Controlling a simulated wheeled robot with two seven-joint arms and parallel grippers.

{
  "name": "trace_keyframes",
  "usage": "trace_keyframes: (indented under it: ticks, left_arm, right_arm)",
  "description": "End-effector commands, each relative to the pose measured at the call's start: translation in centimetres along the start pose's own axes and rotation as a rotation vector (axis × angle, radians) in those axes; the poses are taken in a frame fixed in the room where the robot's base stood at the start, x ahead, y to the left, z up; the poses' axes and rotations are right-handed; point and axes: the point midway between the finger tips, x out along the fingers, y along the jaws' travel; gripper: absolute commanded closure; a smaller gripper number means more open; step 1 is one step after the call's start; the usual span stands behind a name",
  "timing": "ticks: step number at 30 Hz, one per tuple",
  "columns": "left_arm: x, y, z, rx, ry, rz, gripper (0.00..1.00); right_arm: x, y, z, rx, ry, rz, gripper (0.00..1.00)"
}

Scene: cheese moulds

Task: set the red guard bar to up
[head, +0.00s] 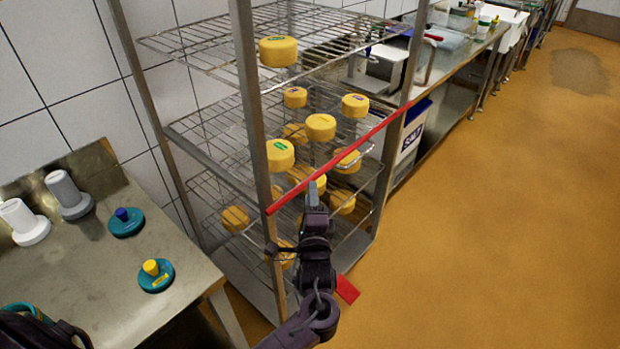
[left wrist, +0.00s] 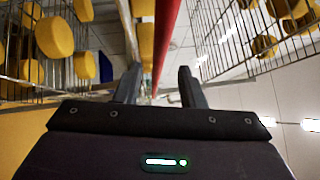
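The red guard bar (head: 350,150) runs across the front of the wire rack. In the head view it slants from low at the left post to higher at the right post. My left gripper (head: 312,192) points up just below the bar, left of its middle. In the left wrist view the gripper (left wrist: 160,88) is open, with its two dark fingers apart. The red bar (left wrist: 168,40) shows in line with the gap between them. I cannot tell whether they touch it. My right gripper is not in view.
The metal rack (head: 258,120) holds several yellow cheeses (head: 280,153). A red plate (head: 347,290) shows low by the rack's front. A steel table (head: 100,270) with moulds stands at the left. The orange floor (head: 500,220) at the right is clear.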

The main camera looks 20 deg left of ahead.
Motion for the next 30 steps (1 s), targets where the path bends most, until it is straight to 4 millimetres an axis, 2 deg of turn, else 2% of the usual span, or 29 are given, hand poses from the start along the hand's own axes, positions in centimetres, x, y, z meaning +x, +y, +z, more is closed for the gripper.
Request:
trace_keyframes:
  ticks: [3, 9, 20, 23, 29, 30]
  left_arm:
    - [2.2, -0.2, 0.0, 0.001, 0.000, -0.002, 0.64]
    - [4.8, -0.1, 0.0, 0.000, 0.001, 0.000, 0.64]
    - [5.6, 0.1, 0.0, -0.002, 0.003, 0.002, 0.64]
    - [5.5, 0.1, 0.0, -0.002, 0.003, 0.002, 0.73]
    - [5.5, 0.1, 0.0, -0.002, 0.002, 0.002, 0.99]
    - [5.5, 0.1, 0.0, -0.002, 0.002, 0.002, 1.00]
  right_arm:
    - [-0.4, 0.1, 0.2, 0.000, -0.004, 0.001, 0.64]
    - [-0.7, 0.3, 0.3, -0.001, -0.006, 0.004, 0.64]
    - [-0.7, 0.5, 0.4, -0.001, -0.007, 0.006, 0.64]
    - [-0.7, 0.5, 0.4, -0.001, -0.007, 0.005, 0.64]
    - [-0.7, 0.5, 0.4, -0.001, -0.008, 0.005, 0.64]
    - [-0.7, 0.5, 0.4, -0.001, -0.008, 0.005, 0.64]
